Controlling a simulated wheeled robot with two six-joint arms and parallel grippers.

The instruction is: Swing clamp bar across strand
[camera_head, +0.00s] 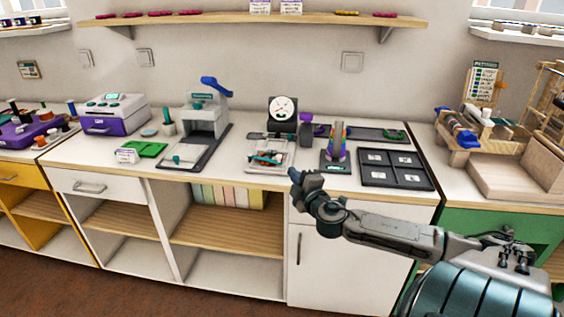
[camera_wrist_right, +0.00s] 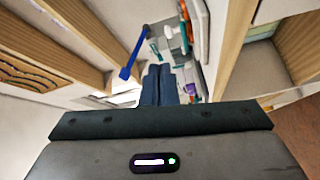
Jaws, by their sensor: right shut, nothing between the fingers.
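My right gripper (camera_head: 294,176) is shut and empty, in front of the counter's front edge in the head view. Its closed dark fingers also show in the right wrist view (camera_wrist_right: 160,82). A small upright stand with a rainbow-coloured band (camera_head: 338,142) is on the counter behind it, and a purple-topped post (camera_head: 305,128) stands to its left. A pale tray (camera_head: 250,166) with teal and orange pieces lies left of the gripper. I cannot tell which part is the clamp bar or where the strand lies. My left gripper is out of view.
A dial gauge (camera_head: 283,110) stands at the back. A press with a blue lever (camera_head: 215,86) stands further left. A black four-pocket tray (camera_head: 396,187) lies at the right. A wooden bench (camera_head: 518,178) stands beyond. Clear countertop (camera_head: 223,166) shows left of the pale tray.

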